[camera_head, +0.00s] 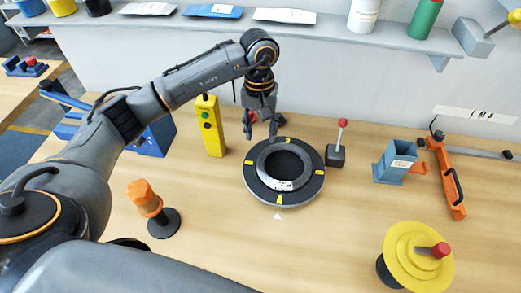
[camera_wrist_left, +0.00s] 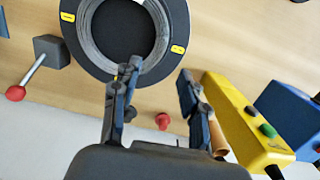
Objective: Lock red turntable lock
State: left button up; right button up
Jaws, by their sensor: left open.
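A black turntable (camera_head: 256,187) with yellow marks lies on the wooden bench and carries a grey coil ring (camera_head: 262,165). It also shows at the top of the left wrist view (camera_wrist_left: 75,45). A small red knob (camera_wrist_left: 162,120) is at the turntable's back side, seen between my left fingers; in the head view it is mostly hidden by the gripper. My left gripper (camera_head: 260,132) is open and empty, pointing down just behind the turntable; its fingers also show in the wrist view (camera_wrist_left: 160,72). I see no contact with the knob. My right gripper is not in view.
A red-knobbed lever (camera_head: 342,124) on a dark block stands right of the turntable. A yellow button box (camera_head: 211,127) stands left of the gripper. An orange-topped post (camera_head: 146,199), a blue-grey holder (camera_head: 395,163) and a yellow disc (camera_head: 406,258) stand around. The front middle is clear.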

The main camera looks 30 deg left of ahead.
aim_at(340, 136)
jog(key=k+l, duration=0.3)
jog(key=k, duration=0.15)
jog(key=k+l, duration=0.3)
jog(key=k, duration=0.15)
jog(key=k+l, duration=0.3)
jog(key=k, duration=0.2)
